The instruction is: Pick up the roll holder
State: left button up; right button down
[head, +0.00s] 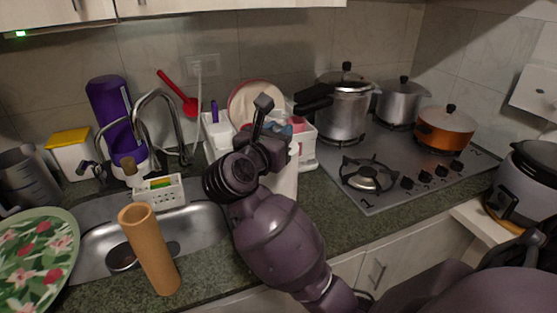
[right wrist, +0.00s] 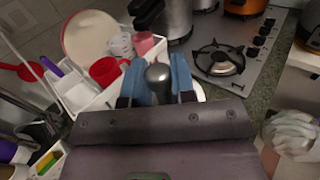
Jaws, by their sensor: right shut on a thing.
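The roll holder shows as a rounded grey metal knob (right wrist: 158,75) between the blue fingertips in the right wrist view. In the head view, a white upright surface (head: 286,181), which looks like its roll, shows below and behind my wrist. My right gripper (head: 278,132) is over the counter between the sink and the stove. In the right wrist view my right gripper (right wrist: 156,82) is shut on the knob, one finger on each side. Most of the holder and its base are hidden by my gripper and arm. My left gripper is in neither view.
A white dish rack (head: 219,135) with plates and cups stands close behind my gripper. The stove (head: 387,185) with pots is to the right. A sink (head: 205,229) and an upright brown cylinder (head: 150,250) are to the left.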

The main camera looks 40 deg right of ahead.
notch_tip(320, 180, up, 20)
jog(key=p, duration=0.2)
dwell(0.4)
